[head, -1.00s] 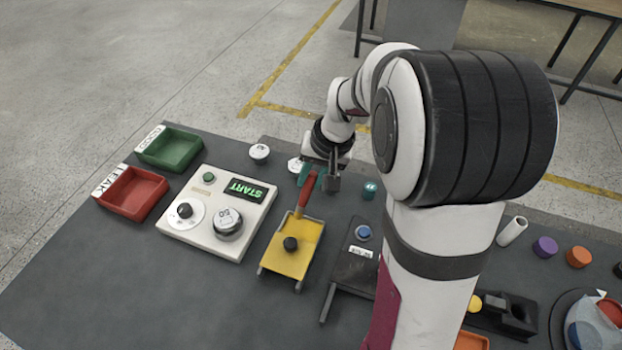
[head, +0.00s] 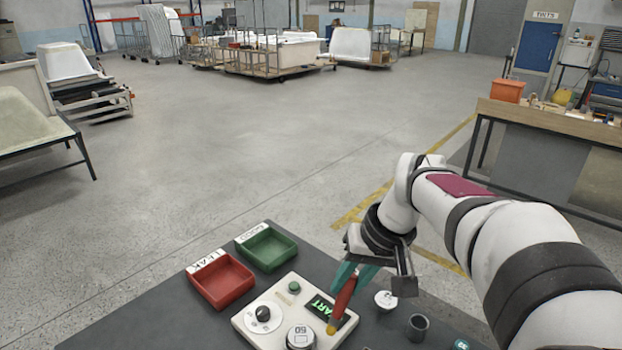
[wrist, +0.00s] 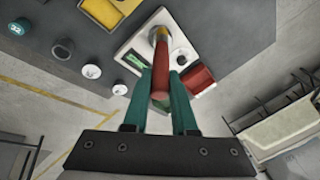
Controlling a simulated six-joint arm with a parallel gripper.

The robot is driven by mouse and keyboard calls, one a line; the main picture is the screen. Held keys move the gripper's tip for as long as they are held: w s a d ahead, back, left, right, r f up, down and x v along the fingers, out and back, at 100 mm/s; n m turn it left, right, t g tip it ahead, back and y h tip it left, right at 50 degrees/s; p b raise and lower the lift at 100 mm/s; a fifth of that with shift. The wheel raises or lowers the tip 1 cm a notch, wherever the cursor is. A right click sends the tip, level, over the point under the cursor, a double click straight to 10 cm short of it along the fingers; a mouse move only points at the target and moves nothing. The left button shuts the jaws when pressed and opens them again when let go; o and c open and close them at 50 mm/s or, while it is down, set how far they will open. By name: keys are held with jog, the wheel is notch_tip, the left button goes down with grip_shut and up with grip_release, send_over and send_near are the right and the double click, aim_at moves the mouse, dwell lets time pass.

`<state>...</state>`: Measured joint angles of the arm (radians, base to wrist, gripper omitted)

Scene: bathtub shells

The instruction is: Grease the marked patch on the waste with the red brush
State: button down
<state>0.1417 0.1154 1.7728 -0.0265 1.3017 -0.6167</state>
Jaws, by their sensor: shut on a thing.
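My gripper (head: 355,278), with teal fingers, is shut on the red brush (head: 344,298). The brush has a red handle and a yellowish lower part, and slants down in front of the control box in the head view. The wrist view shows the brush (wrist: 161,78) between the fingers (wrist: 160,92), its far end over the white box. A white round part (head: 386,300), a grey cup-like part (head: 418,326) and a teal part (head: 461,344) stand to the right. I cannot tell which is the waste, and no marked patch is distinguishable.
The white control box (head: 262,337) with a START display lies below the brush. Green (head: 268,247) and red (head: 222,281) trays sit to its left. The yellow tray (wrist: 108,12) is at the wrist view's top edge. Bare dark mat lies at lower left.

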jog(key=w+a+f+m+t, duration=0.1)
jog(key=w+a+f, duration=0.1)
jog(key=w+f, duration=0.4)
jog(key=shift+w+a, duration=0.2)
jog(key=shift+a, duration=0.1)
jog(key=shift+a+f, duration=2)
jog(key=shift+f, duration=1.7)
jog(key=d+r, duration=0.4)
jog(key=r, duration=0.4)
